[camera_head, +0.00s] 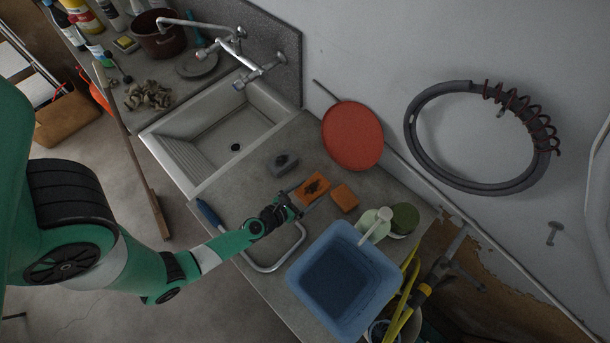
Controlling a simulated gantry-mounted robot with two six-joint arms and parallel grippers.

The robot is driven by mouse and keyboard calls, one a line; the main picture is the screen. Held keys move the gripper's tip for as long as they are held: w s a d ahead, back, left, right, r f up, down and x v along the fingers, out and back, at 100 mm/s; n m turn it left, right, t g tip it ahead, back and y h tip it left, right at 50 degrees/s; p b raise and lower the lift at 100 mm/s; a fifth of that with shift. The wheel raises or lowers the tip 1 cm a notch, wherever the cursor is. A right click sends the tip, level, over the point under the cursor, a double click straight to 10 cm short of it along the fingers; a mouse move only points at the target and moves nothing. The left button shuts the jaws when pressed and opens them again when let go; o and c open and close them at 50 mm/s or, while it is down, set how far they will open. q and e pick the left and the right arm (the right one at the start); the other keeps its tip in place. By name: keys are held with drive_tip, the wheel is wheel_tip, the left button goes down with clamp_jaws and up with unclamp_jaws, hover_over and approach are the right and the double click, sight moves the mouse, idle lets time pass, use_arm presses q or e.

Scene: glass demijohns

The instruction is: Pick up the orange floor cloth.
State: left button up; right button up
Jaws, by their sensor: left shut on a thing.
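An orange floor cloth (316,181) with a dark patch on it lies at the middle of the grey counter. My left gripper (297,203) reaches in from the left and is shut on the cloth's near-left edge. The fingertips are small and partly dark, so the exact grip is hard to see. I cannot tell whether the cloth is lifted off the counter. My right gripper is not in view.
A plain orange block (344,197) lies just right of the cloth. A grey object (283,163) lies behind, near the sink (180,150). A red disc (352,137) leans at the wall.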

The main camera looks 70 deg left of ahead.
use_arm(q)
drive_tip(key=s+d+r+p, duration=0.1)
drive_tip(key=d+r, duration=0.3)
drive_tip(key=d, duration=0.5)
drive_tip(key=shift+s+p, duration=0.25)
drive_tip(key=shift+p, duration=0.1)
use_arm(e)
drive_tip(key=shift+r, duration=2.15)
use_arm(q)
drive_tip(key=shift+r, duration=0.1)
